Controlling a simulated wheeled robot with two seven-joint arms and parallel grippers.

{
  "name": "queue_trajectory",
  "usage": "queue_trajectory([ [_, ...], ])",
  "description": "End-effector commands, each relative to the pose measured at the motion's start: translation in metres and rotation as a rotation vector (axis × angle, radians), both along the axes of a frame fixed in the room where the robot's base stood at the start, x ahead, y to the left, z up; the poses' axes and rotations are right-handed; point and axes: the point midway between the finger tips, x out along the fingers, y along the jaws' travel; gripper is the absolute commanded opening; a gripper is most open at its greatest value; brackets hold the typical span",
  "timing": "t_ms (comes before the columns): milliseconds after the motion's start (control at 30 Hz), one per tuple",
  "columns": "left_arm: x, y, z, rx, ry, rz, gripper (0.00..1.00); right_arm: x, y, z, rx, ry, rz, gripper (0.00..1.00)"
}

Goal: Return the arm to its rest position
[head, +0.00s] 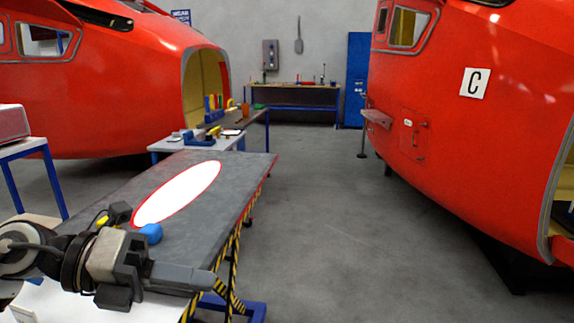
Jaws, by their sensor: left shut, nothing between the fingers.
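My left arm comes in from the lower left of the head view. Its gripper (196,280) points right, over the near end of a grey worktable (205,200). The fingers are shut with nothing between them. A blue object (150,233) lies on the table just behind the gripper. A small dark and yellow item (115,215) shows beside it, partly hidden by the arm. My right gripper does not show.
A red-edged white oval (178,192) is on the tabletop. Red nosecones stand at the left (110,85) and right (470,130), the right one with a "C" sign (475,83). Benches (295,88) and a blue cabinet (357,80) stand behind. The floor between is clear.

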Motion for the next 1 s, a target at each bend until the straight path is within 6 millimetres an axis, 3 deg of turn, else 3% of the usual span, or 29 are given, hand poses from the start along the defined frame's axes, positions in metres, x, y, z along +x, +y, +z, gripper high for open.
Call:
queue_trajectory([
  [33,0.000,-0.017,0.013,-0.186,0.027,0.035,0.00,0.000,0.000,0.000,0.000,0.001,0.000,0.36],
  [133,0.011,-0.025,0.041,-0.529,0.096,0.169,0.00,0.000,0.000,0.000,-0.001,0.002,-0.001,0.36],
  [233,0.031,-0.009,0.053,-0.833,0.212,0.365,0.00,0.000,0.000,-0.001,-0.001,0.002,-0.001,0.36],
  [333,0.052,0.023,0.039,-1.083,0.368,0.618,0.00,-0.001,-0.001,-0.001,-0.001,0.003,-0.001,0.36],
  [433,0.064,0.058,-0.004,-1.265,0.562,0.917,0.00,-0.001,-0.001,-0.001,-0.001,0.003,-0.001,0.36],
  [500,0.062,0.080,-0.048,-1.344,0.721,1.145,0.00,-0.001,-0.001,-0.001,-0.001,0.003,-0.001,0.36],
  [600,0.040,0.099,-0.118,-1.374,0.961,1.467,0.00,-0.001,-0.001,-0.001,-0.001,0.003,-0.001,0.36],
  [700,0.007,0.103,-0.172,-1.333,1.159,1.714,0.00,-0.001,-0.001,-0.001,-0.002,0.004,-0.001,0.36],
  [800,-0.023,0.101,-0.207,-1.265,1.310,1.884,0.00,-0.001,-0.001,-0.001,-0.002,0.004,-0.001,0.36],
  [1000,-0.077,0.090,-0.249,-1.117,1.532,2.108,0.00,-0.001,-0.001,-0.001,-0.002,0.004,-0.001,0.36],
])
